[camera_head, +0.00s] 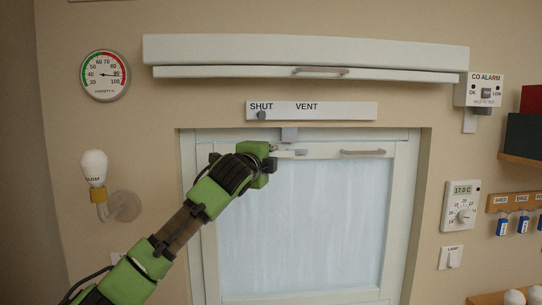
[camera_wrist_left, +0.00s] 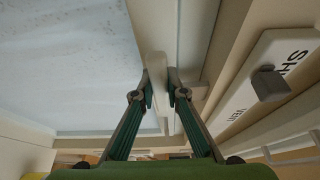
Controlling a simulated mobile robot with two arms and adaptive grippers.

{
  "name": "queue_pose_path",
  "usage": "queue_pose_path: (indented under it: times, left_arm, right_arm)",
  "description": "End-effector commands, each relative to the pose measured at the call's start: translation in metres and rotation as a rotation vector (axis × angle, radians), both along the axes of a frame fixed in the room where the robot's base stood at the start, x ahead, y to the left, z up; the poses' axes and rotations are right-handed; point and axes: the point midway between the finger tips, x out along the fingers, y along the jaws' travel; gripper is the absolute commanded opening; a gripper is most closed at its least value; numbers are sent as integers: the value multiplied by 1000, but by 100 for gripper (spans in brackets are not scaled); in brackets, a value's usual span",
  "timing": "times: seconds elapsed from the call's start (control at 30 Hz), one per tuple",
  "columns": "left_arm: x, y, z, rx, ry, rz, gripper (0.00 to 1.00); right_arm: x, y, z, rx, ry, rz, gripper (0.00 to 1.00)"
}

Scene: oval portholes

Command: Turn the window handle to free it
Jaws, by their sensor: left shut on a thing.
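The window (camera_head: 310,225) has a pale frame and a frosted pane, and looks closed. Its light-coloured handle (camera_head: 291,153) is at the top of the frame, left of centre, just below a grey bracket (camera_head: 289,134). My left gripper (camera_head: 272,154) reaches up from the lower left and is at the handle; its own body partly hides the grip. In the left wrist view my left gripper (camera_wrist_left: 160,88) has its fingertips on both sides of the pale handle (camera_wrist_left: 157,66), shut on it. My right gripper is not in view.
A plate marked SHUT and VENT (camera_head: 335,111) is just above the window, its grey knob (camera_head: 262,115) under SHUT. A grey pull bar (camera_head: 363,152) sits right of the handle. A shelf-like cover (camera_head: 300,52) spans above. A lamp (camera_head: 94,165) sticks out at left.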

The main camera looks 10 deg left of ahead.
Motion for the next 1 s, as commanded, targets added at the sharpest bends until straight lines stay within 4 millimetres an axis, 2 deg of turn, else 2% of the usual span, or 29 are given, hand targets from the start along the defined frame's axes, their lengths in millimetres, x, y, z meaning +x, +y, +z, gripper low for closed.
queue_pose_path:
  times: [0.1, 0.13, 0.17, 0.2, 0.67, 1.0]
  left_arm:
    - [0, 0, 2, 3, -4, 0, 0]
    - [0, 0, 2, 3, -4, 0, 20]
    - [0, 0, 2, 3, -4, 0, 28]
    - [0, 0, 2, 3, -4, 0, 31]
    - [-7, 0, 1, 1, -3, -1, 31]
    - [-51, 6, 1, 2, -4, -1, 31]
  right_arm:
    - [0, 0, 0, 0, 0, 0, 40]
    - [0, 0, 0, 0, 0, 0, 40]
    - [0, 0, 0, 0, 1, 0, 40]
    - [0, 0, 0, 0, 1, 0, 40]
    - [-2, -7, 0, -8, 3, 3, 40]
    - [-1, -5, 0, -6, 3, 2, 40]
